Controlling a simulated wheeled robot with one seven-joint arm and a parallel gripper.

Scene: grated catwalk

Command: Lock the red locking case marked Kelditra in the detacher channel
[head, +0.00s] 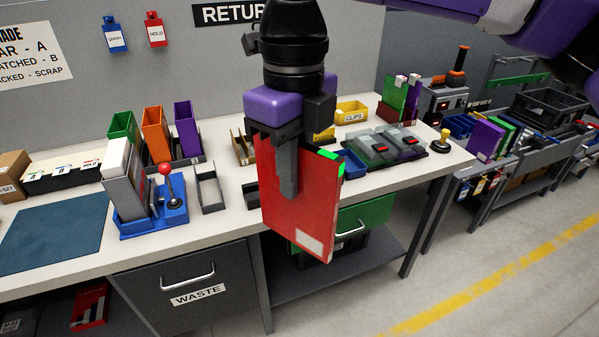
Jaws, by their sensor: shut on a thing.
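My gripper (287,180) is shut on a red case (315,215), which hangs upright and slightly turned in front of the bench edge. The case has a green patch at its top right corner and a pale label near its bottom; no name on it is legible. It is clear of the bench top as far as I can see. A dark unit with red buttons (385,146) sits on the bench to the right. A blue lever fixture (152,214) with a red knob stands to the left, with a pale case in it. I cannot tell which holds the detacher channel.
Green, orange and purple bins (155,133) stand behind the lever fixture. A blue mat (50,240) lies at left. A yellow clips bin (351,112) and a yellow-knobbed post (442,140) stand at right. A waste drawer (190,292) is under the bench.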

